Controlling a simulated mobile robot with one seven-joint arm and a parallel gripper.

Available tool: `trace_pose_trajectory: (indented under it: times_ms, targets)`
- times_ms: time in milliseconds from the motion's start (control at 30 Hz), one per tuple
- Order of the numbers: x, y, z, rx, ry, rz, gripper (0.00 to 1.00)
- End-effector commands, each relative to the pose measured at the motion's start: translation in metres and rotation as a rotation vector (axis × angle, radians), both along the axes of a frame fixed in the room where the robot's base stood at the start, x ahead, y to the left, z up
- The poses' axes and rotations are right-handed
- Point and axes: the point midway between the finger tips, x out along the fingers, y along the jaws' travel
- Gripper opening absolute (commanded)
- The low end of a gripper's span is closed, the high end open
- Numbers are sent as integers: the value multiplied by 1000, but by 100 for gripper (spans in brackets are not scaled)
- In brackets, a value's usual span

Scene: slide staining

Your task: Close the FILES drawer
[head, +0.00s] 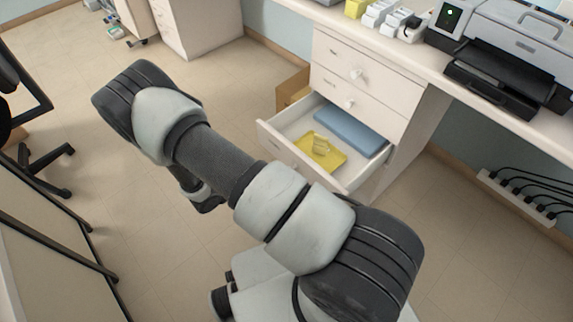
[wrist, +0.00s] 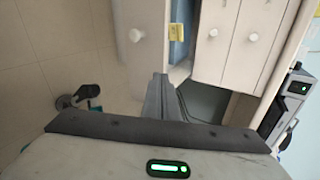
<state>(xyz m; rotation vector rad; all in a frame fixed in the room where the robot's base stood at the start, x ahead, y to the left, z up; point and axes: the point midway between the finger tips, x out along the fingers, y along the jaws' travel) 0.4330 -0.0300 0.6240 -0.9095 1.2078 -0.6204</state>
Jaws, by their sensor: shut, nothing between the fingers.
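The bottom drawer of a white drawer unit stands pulled out in the head view, its white front (head: 277,143) facing me. Its label is too small to read.
Two shut drawers with knobs (head: 357,74) are above the open one. A printer (head: 520,50) stands on the counter. A cardboard box (head: 292,86) is on the floor behind the drawer. A power strip (head: 515,198) is at right.

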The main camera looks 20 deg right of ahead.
Motion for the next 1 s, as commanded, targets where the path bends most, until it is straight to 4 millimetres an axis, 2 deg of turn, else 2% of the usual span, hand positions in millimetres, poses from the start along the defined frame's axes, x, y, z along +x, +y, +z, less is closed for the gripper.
trace_pose_trajectory:
  times_ms: [100, 267, 733, 1000]
  targets:
    - [-4, -2, -16, -39, 69, 74, 0]
    - [-2, -11, -26, -48, 85, 90, 0]
    - [25, -87, -73, -46, 83, 85, 0]
    - [37, -117, -69, -44, 80, 84, 0]
